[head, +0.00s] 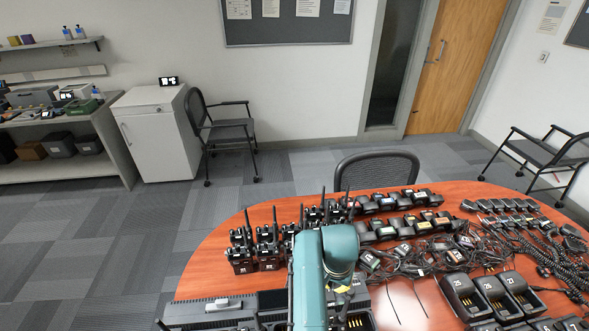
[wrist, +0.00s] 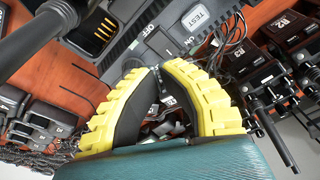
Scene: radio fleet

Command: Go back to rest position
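My gripper (wrist: 157,70) has yellow ribbed fingers with black inner pads. Its fingertips come together in the wrist view, and nothing is seen held between them. It is over the table, above a grey charger unit (wrist: 175,50) with a button marked TEST. In the head view my teal arm reaches over the table's near side, and the fingers are mostly hidden there. Black two-way radios (head: 268,250) with antennas stand upright left of the arm. More radios (wrist: 285,30) show at the right of the wrist view, close to the fingers.
The round wooden table (head: 205,270) is crowded with chargers (head: 495,290), a cable tangle (head: 430,250) and coiled cords (head: 525,240). A black chair (head: 378,168) stands behind it. Open carpet (head: 90,230) lies to the left, before a white cabinet (head: 160,130).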

